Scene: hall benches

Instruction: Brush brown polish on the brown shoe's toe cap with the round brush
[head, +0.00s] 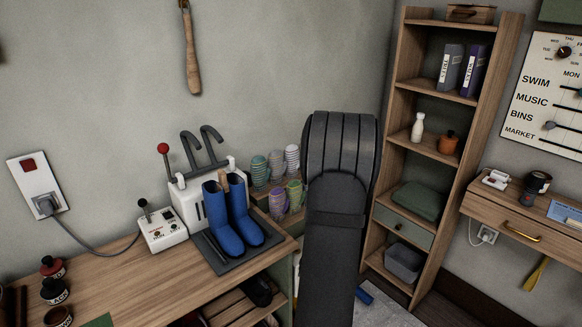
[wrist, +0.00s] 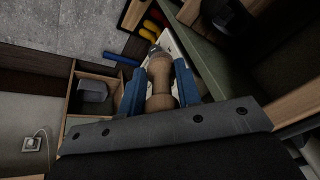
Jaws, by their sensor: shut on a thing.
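In the wrist view my gripper (wrist: 159,76) has its two blue fingers shut on a turned wooden handle (wrist: 159,97). It looks like the round brush; its far end is small, greyish and unclear. In the head view my dark arm hides the gripper and whatever it holds. Several small dark polish jars stand at the bench's left front: one with a red label (head: 52,267), one labelled black (head: 55,291), and an open-looking one with brownish contents (head: 58,316). I cannot make out a brown shoe; a dark shoe (head: 258,291) sits on the shelf below the bench.
Blue boots (head: 228,221) stand on a white dryer (head: 185,200) beside a switch box (head: 162,229). Rolled striped socks (head: 277,199) are near my arm. A tall shelf (head: 405,150) and a side desk (head: 510,215) stand right. The bench's front middle (head: 130,285) is clear.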

